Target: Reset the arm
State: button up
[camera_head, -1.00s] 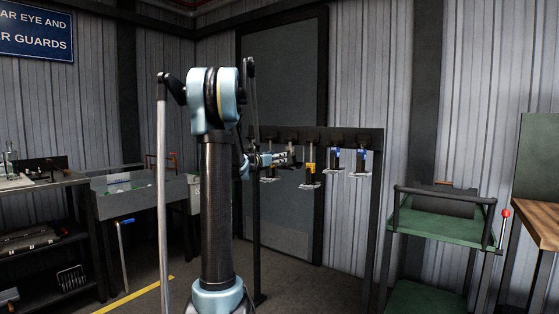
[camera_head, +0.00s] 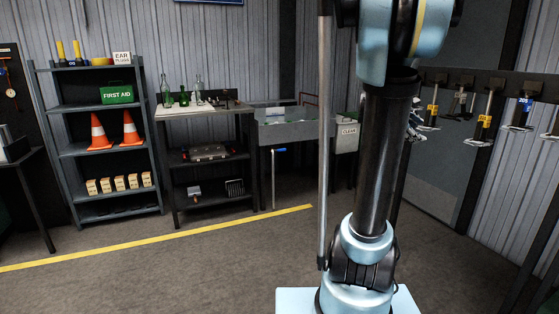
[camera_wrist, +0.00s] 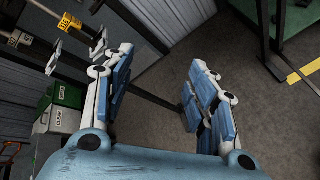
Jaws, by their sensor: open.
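My gripper (camera_wrist: 158,72) is open and empty in the wrist view, with bare floor showing between its blue and white fingers. In the head view my arm (camera_head: 375,160) stands upright right of centre. It hides most of the gripper; only a small part shows past its right side, near the hanging rack. Tools with yellow tags (camera_head: 484,122) and a blue tag (camera_head: 522,112) hang from the dark rack (camera_head: 500,82). A yellow-tagged tool (camera_wrist: 68,22) also hangs at the upper left of the wrist view, apart from the fingers.
A shelf unit (camera_head: 103,107) with cones and a first aid box stands at the left. A workbench (camera_head: 205,108) with bottles and a grey sink (camera_head: 285,132) stand along the back wall. The floor (camera_head: 170,275) in front is clear, crossed by a yellow line (camera_head: 150,243).

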jog(key=s+a+f+m+g+y, duration=0.1)
jog(key=s+a+f+m+y, duration=0.5)
jog(key=s+a+f, duration=0.6)
jog(key=s+a+f+m+g+y, duration=0.1)
jog(key=s+a+f+m+y, duration=0.4)
jog(key=s+a+f, duration=0.7)
jog(key=s+a, duration=0.3)
jog(key=a, duration=0.5)
jog(key=shift+m+g+y, duration=0.4)
jog(key=shift+w+f, duration=0.2)
jog(key=shift+w, duration=0.25)
